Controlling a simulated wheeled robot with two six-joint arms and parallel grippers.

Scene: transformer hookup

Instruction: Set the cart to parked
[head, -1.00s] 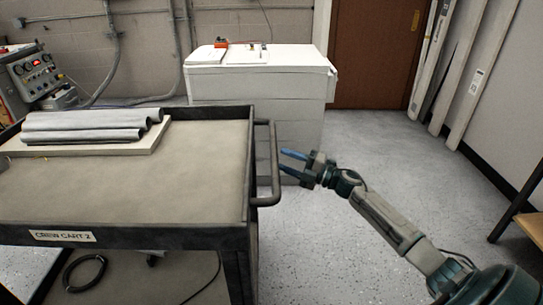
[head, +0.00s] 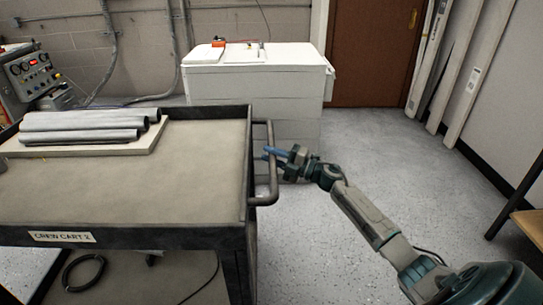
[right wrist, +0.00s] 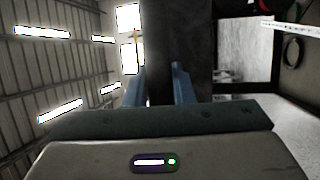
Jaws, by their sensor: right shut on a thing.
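The cart (head: 200,185) is a grey-topped, dark-edged crew cart labelled "CREW CART 2", at the left in the head view. Its dark U-shaped handle (head: 273,185) stands out from its right end. My right gripper (head: 270,153) is at the upper part of the handle, its blue fingers shut on it. In the right wrist view the two blue fingers (right wrist: 160,85) flank a dark bar, with the cart's label at the upper right. My left gripper is out of view. The cart's wheels are not clearly visible.
A white cabinet (head: 255,95) stands behind the cart. Grey pipes (head: 85,128) lie on a board on the cart top. A control panel (head: 30,75) is at the far left. The floor (head: 385,150) right of the cart is clear; a wooden table edge (head: 528,222) is at the right.

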